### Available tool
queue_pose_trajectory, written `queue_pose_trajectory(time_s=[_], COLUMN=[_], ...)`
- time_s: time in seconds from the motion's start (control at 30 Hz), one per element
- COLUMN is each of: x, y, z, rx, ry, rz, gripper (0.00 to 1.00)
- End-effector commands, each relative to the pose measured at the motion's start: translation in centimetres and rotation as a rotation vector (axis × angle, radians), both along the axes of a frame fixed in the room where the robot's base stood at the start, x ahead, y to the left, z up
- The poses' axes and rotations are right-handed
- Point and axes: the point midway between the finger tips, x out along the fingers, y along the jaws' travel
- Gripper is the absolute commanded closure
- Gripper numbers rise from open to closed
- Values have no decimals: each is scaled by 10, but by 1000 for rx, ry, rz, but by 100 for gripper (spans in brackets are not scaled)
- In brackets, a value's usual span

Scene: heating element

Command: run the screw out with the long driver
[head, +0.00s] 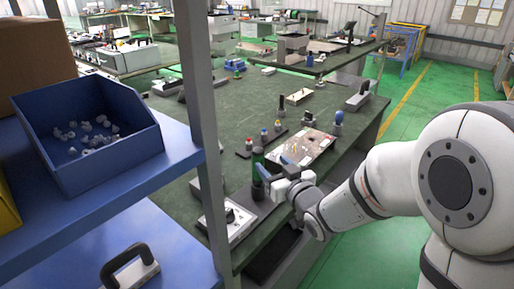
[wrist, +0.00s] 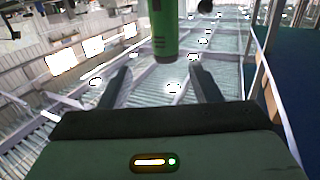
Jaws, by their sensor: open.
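My gripper (head: 274,170) is at the near edge of the green workbench, its fingers open. A green-handled driver (head: 258,166) stands upright just beside the fingertips. In the wrist view the green handle (wrist: 163,35) hangs down from the top edge, between and beyond the two spread fingers of my gripper (wrist: 162,85); they appear apart from it. A pale board with brownish parts (head: 305,148), possibly the heating element, lies on the bench just behind my gripper. I cannot make out the screw.
At left, a blue shelf (head: 120,185) holds a blue bin (head: 88,135) of small pale parts. A grey post (head: 198,90) rises beside it.

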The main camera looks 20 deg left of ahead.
Motion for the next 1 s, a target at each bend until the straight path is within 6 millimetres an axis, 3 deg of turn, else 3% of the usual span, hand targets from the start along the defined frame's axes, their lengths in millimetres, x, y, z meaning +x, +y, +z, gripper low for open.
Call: queue_pose_trajectory(time_s=[0.17, 0.7, 1.0], x=[2, 49, 55], y=[14, 55, 59], z=[11, 1, 0], rx=[27, 26, 26], ry=[-22, -22, -22], rz=[29, 28, 26], gripper=[43, 43, 43])
